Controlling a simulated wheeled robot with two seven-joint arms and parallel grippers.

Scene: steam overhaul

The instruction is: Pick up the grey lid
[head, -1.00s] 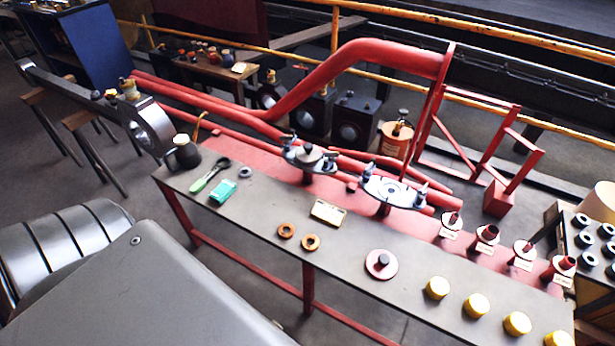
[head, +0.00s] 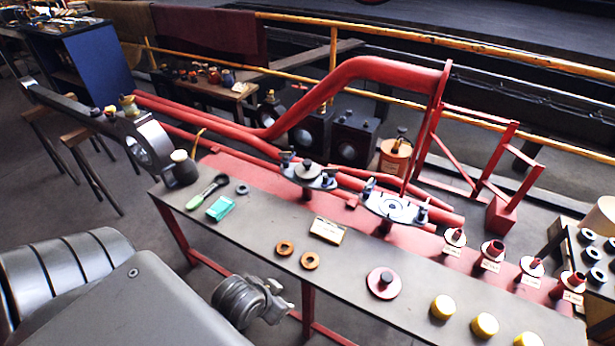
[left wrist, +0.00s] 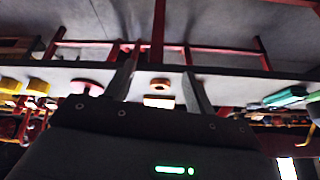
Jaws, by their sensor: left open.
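A grey lid with a round knob (head: 309,172) sits on the left clamp fixture at the back of the bench, between upright bolts. In the head view, a grey jointed part of my left arm (head: 245,300) shows below the bench's front edge; its fingers cannot be made out there. In the left wrist view, my left gripper (left wrist: 161,68) is open and empty, facing the bench edge, with an orange ring (left wrist: 159,84) beyond the gap between its fingers. The grey lid cannot be made out there. My right gripper is not in view.
A thick red pipe (head: 370,68) rises behind.

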